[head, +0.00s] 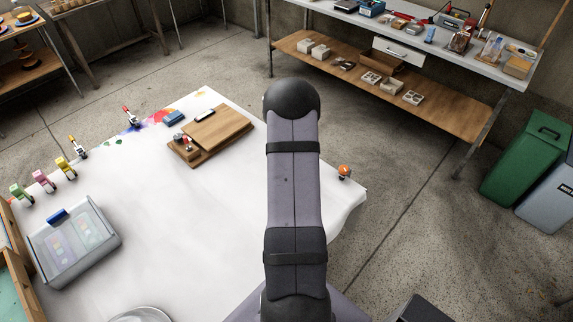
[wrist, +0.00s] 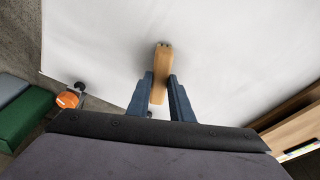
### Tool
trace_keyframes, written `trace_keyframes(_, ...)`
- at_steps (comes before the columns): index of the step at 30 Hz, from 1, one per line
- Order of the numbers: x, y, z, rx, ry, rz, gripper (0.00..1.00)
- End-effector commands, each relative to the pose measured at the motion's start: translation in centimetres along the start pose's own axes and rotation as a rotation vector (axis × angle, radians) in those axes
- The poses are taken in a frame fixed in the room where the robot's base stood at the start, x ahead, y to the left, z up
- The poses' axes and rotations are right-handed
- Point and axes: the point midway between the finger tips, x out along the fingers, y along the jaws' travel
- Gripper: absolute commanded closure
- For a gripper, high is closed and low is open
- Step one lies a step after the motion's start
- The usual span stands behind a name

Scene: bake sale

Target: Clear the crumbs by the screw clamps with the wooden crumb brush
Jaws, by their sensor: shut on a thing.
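My gripper (wrist: 161,78) is shut on a wooden block-like handle, which looks like the wooden crumb brush (wrist: 162,58), over the white table cover in the wrist view. Any bristles are hidden from this angle. In the head view my arm hides the gripper and brush. An orange-topped screw clamp (head: 344,172) sits at the table's right edge; it also shows left of the gripper in the wrist view (wrist: 68,99). I cannot make out any crumbs.
A wooden board (head: 219,132) with small items lies on the white-covered table (head: 190,220), left of my arm. A lidded grey bin (head: 75,245) stands at the front left. Paint stains mark the back edge. The middle of the table is clear.

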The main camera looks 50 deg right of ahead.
Motion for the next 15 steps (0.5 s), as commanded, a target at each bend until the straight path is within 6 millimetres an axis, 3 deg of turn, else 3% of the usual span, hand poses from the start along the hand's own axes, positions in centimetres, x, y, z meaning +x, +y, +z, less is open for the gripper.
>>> trace_keyframes(6,-3.1,0.3,-0.4,-0.001,-0.001,0.000,1.00)
trace_keyframes(15,-5.7,0.2,-1.0,0.000,-0.001,0.000,1.00)
